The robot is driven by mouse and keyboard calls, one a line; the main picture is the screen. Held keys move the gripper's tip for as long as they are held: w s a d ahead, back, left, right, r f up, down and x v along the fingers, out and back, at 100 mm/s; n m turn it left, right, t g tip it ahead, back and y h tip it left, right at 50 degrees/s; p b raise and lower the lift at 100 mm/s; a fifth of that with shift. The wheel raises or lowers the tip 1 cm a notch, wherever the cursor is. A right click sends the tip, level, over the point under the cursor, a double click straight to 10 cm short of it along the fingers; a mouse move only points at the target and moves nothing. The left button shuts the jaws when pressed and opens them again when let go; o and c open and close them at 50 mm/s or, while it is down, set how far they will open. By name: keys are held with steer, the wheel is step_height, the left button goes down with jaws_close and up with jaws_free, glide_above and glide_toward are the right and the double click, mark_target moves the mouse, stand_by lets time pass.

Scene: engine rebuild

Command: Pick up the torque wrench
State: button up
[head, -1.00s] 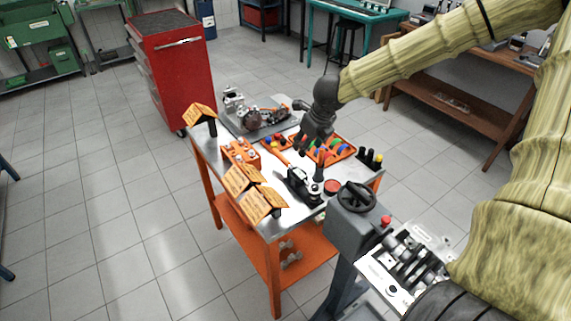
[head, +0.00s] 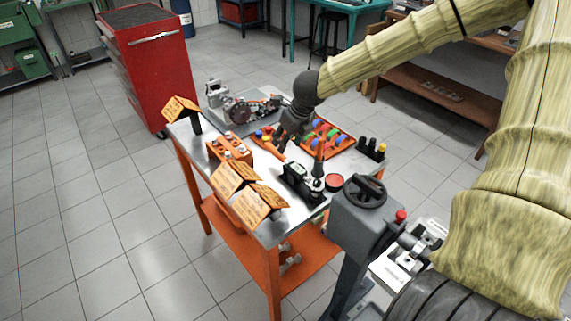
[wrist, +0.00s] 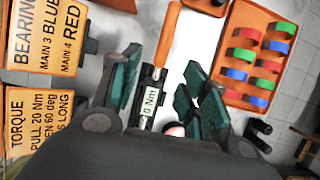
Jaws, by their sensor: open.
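The torque wrench (wrist: 165,45) shows in the wrist view with an orange handle, a dark shaft and a small display reading 0 Nm. It lies on the metal-topped cart (head: 225,222), and its orange handle (head: 269,145) shows partly in the head view. My gripper (wrist: 160,88) is open above the wrench, its green-padded fingers to either side of it in the wrist view. The wrench lies nearer the left finger. I cannot tell how high the fingers are. In the head view my dark gripper (head: 291,137) hides part of the cart top.
An orange tray (wrist: 232,55) with coloured bearing shells lies right of the wrench. Wooden instruction cards (wrist: 40,122) stand to the left. The head view shows an engine part (head: 240,108) behind, an orange block (head: 230,149), a black device (head: 298,178) and a grey handwheel post (head: 362,215).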

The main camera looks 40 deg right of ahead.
mark_target(282, 156)
steer(key=shift+x, duration=2.25)
steer(key=shift+w+d+f+p, duration=0.1)
steer(key=shift+w+f+p, duration=0.05)
steer(key=shift+f, duration=0.55)
steer(key=shift+w+d+f+p, duration=0.15)
steer(key=shift+f, duration=0.6)
steer(key=shift+x, duration=1.2)
jaws_close()
